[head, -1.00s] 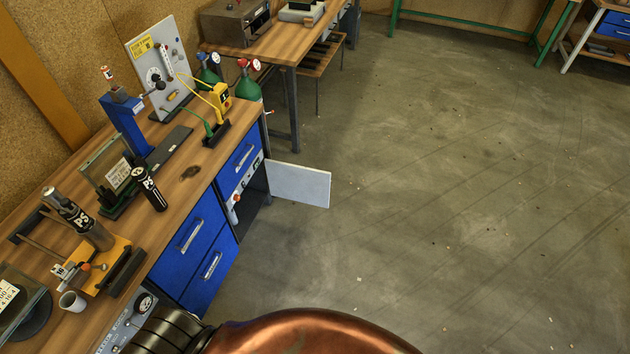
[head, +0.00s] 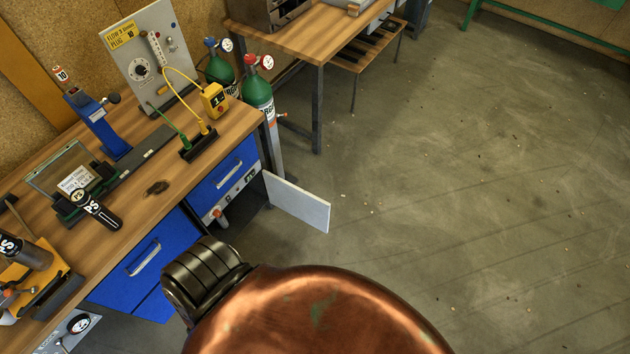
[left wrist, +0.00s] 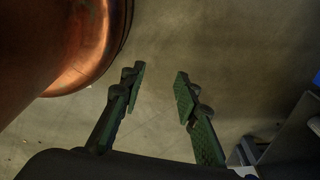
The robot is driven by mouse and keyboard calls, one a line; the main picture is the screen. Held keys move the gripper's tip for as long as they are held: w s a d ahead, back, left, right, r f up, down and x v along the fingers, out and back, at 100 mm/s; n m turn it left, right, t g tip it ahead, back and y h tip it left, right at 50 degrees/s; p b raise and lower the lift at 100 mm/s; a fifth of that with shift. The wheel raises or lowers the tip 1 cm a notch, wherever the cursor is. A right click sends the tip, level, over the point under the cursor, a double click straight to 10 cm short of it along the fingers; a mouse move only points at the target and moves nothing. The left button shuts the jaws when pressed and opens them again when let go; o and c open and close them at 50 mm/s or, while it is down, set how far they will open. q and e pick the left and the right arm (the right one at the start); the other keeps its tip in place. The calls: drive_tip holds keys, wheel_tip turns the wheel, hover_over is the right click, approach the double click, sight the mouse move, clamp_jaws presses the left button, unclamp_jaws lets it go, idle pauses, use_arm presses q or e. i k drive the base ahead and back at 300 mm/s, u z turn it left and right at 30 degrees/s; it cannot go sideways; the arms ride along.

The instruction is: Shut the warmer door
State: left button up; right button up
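The warmer door (head: 298,201) is a flat, pale panel in the head view. It stands wide open, sticking out to the right from the bench's open front. The warmer's control strip (head: 230,196) with knobs shows under a blue drawer, left of the door. The inside of the warmer is dark and mostly hidden. My left gripper (left wrist: 158,88) shows in the left wrist view, with its two green-black fingers apart and nothing between them, above bare floor. It is not visible in the head view, so its distance to the door cannot be told. My right gripper is not in view.
Green gas cylinders (head: 258,95) stand behind the warmer. The floor right of the door is clear.

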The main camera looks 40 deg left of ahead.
sight(311, 210)
drive_tip(key=i, duration=3.5)
drive_tip(key=u, duration=3.6)
